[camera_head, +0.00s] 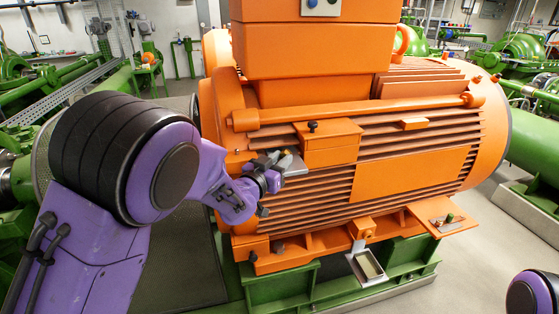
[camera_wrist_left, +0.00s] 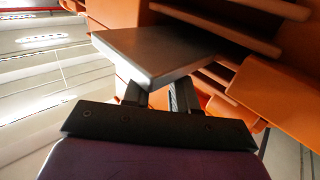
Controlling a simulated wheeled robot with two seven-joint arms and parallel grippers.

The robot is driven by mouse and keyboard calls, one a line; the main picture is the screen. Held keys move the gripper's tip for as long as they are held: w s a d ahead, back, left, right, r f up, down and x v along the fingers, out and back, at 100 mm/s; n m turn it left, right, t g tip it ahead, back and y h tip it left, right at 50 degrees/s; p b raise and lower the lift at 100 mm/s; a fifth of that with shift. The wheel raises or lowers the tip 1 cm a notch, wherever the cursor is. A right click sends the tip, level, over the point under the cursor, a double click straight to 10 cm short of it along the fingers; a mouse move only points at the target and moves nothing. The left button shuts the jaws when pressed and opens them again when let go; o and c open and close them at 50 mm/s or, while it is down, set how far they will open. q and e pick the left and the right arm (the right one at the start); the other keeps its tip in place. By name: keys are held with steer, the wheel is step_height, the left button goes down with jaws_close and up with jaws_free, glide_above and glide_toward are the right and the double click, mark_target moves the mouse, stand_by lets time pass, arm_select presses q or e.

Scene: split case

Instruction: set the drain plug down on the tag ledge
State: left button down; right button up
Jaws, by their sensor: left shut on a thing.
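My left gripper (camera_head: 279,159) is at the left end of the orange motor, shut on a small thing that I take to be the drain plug. A small yellowish patch shows between its dark fingers, but the fingers hide most of it. A flat grey plate, apparently the tag ledge (camera_head: 296,168), sticks out from the motor's side right at the fingertips. In the left wrist view the plate (camera_wrist_left: 150,50) covers the fingertips and the held thing. I cannot tell whether the held thing touches the plate. My right gripper is out of view.
The finned orange motor (camera_head: 410,175) fills the middle, with an orange box (camera_head: 330,143) just right of the plate. An orange shelf (camera_head: 435,212) with small parts juts out at lower right. A small tray (camera_head: 369,266) hangs low in front. Green machinery stands around.

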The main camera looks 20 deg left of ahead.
arm_select(q)
steer(key=c, duration=0.8)
jaws_free()
steer(key=shift+s, duration=0.1)
steer(key=s+a+b, duration=0.2)
steer(key=s+b, duration=0.1)
steer(key=s, duration=0.7)
steer(key=s+a+f+n+g+y, duration=0.2)
steer(key=s+f+n, duration=0.15)
steer(key=f, duration=0.55)
steer(key=s+a+f+n+g+y, duration=0.2)
steer(key=s+f+g, duration=0.15)
steer(key=f, duration=0.65)
steer(key=s+a+f+n+g+y, duration=0.2)
steer(key=s+a+f+n, duration=0.15)
steer(key=f, duration=0.55)
steer(key=s+f+g, duration=0.2)
steer(key=s+f, duration=0.3)
steer(key=s, duration=0.2)
steer(key=s+f+g, duration=0.2)
steer(key=s+f, duration=0.3)
steer(key=s, duration=0.3)
steer(key=s+f+g, duration=0.3)
steer(key=s+f, duration=0.2)
steer(key=s, duration=0.3)
steer(key=shift+s+d+y, duration=0.15)
steer(key=shift+s+y, duration=0.05)
steer(key=shift+y, duration=0.2)
